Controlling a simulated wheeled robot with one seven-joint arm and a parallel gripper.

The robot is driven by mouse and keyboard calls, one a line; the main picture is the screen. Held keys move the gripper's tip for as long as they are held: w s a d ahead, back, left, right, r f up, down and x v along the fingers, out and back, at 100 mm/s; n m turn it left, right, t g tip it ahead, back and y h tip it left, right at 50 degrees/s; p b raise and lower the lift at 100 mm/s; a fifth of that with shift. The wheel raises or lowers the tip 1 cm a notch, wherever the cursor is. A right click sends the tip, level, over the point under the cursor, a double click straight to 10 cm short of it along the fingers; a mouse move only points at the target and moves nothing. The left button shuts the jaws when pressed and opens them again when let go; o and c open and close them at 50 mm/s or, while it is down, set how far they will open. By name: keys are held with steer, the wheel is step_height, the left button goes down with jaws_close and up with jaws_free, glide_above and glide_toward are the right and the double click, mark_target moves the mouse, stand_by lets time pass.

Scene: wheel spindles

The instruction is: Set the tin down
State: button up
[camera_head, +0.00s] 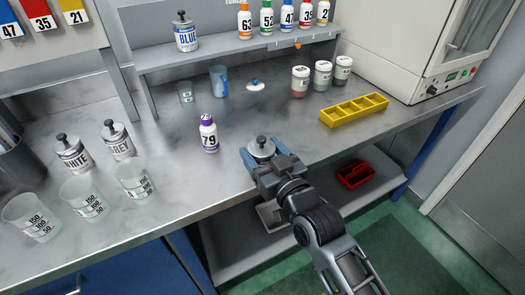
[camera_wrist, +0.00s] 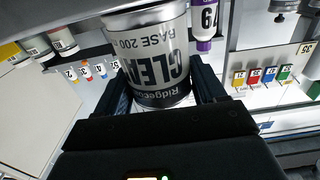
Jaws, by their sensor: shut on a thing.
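The tin (camera_head: 261,146) has a silvery lid with a dark knob and is near the front edge of the grey bench (camera_head: 185,195). In the wrist view the tin (camera_wrist: 150,55) is grey and white with dark lettering, which appears upside down. My gripper (camera_head: 264,157) is shut on the tin's sides, one finger on each side in the wrist view (camera_wrist: 160,85). The tin's lower part is hidden in the head view, and I cannot tell whether it touches the bench.
A purple-capped bottle marked 79 (camera_head: 208,134) stands left of the tin. A yellow divided tray (camera_head: 354,109) lies to the right. A loose lid (camera_head: 256,86), a blue-tinted beaker (camera_head: 219,80) and lidded jars (camera_head: 322,76) stand behind. Bench around the tin is clear.

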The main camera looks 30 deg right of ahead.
steer(key=o, duration=1.3)
steer(key=shift+f, duration=0.1)
steer(key=shift+s, duration=0.1)
steer(key=shift+s+b, duration=1)
steer(key=shift+s, duration=4.95)
steer(key=shift+g, duration=0.8)
steer(key=s, duration=0.5)
steer(key=s+f, duration=0.1)
steer(key=s, duration=0.4)
steer(key=s+f, duration=0.1)
steer(key=s, duration=0.5)
steer(key=shift+f, duration=0.25)
steer(key=s+r+g, duration=0.1)
steer(key=s+r, duration=0.2)
steer(key=s, duration=0.9)
steer(key=shift+s+r+g, duration=0.25)
steer(key=shift+r+g, duration=0.05)
steer(key=shift+r, duration=0.05)
